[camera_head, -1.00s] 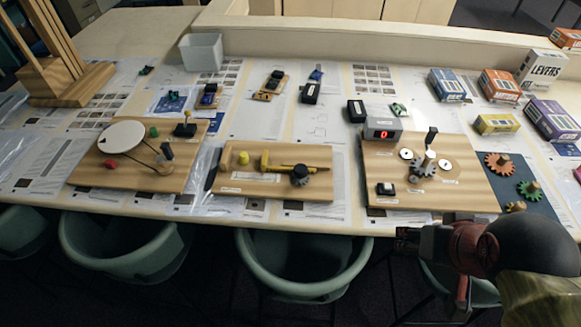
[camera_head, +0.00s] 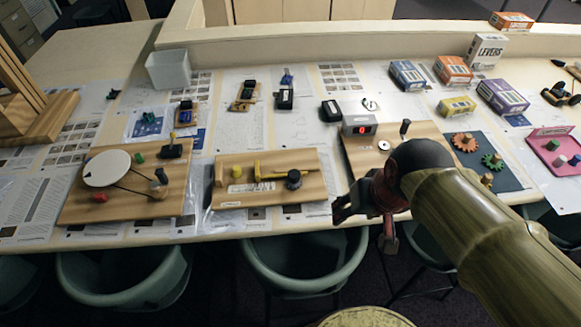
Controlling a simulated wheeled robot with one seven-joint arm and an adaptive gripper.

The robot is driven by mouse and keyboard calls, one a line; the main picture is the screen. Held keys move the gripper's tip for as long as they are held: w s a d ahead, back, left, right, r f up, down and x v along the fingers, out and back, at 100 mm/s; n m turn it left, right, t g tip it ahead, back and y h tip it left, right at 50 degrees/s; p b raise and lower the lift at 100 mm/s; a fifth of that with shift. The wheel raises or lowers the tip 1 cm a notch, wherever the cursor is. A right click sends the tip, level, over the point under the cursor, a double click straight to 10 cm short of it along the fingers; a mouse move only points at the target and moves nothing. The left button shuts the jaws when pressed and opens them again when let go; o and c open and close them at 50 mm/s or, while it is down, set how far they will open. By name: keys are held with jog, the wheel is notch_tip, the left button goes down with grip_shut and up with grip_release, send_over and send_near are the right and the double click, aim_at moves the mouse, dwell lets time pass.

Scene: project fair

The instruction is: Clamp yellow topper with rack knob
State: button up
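The yellow topper (camera_head: 238,172) is a small cylinder near the left end of the middle wooden board (camera_head: 265,197). A wooden block (camera_head: 219,176) stands just left of it. The yellow rack (camera_head: 270,174) lies to the right, its upright left end close to the topper; I cannot tell if they touch. The dark rack knob (camera_head: 293,180) sits at the rack's right part. My gripper (camera_head: 339,209) is at the table's front edge, just right of the middle board and apart from the knob. Its fingers are small and dark, so their opening is unclear.
The left board (camera_head: 120,205) carries a white disc and small knobs. The right board (camera_head: 355,150), with a red-digit display (camera_head: 359,125), is partly hidden by my arm. Boxes stand at the back right. Green chairs (camera_head: 300,270) line the front edge.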

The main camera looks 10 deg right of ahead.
jog(key=w+a+m+g+y+p, duration=0.1)
jog(key=w+a+m+g+p, duration=0.1)
jog(key=w+a+m+p, duration=0.3)
jog(key=m+y+p, duration=0.2)
jog(key=m+p, duration=0.8)
jog(key=m, duration=1)
send_near(295, 174)
notch_tip(295, 174, down, 2)
jog(key=shift+t, duration=0.5)
jog(key=x, duration=0.2)
jog(key=b+x, duration=0.1)
jog(key=x, duration=0.4)
jog(key=shift+a+f, duration=0.1)
jog(key=shift+a, duration=0.2)
jog(key=shift+s, duration=0.1)
jog(key=shift+c, duration=1.1)
jog(key=c, duration=0.9)
